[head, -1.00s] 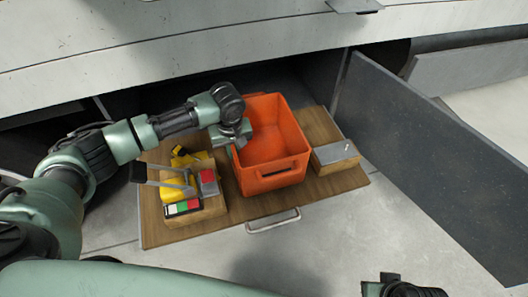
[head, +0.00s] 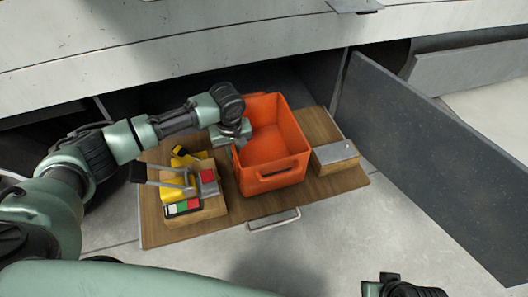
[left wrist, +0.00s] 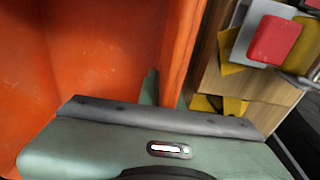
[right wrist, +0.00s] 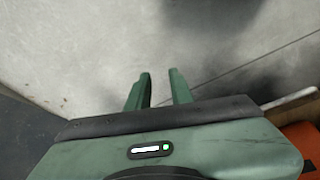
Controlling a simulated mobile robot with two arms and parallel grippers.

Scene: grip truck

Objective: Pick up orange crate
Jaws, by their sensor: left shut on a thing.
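The orange crate (head: 270,158) sits upright and empty on a wooden pull-out drawer (head: 155,232) of the truck. My left gripper (head: 236,143) is at the crate's left wall and is shut on that wall. In the left wrist view the crate's wall (left wrist: 180,55) runs down between the fingers, which are mostly hidden behind the gripper body. My right gripper (right wrist: 159,90) is open and empty, its two green fingers apart above the grey floor. In the right wrist view a bit of orange (right wrist: 303,140) shows at the lower right.
Left of the crate stands a wooden box with yellow, red and grey tools (head: 195,190). Right of it is a small wooden box with a metal lid (head: 336,153). A dark open door panel (head: 430,160) stands at the right. The floor in front is clear.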

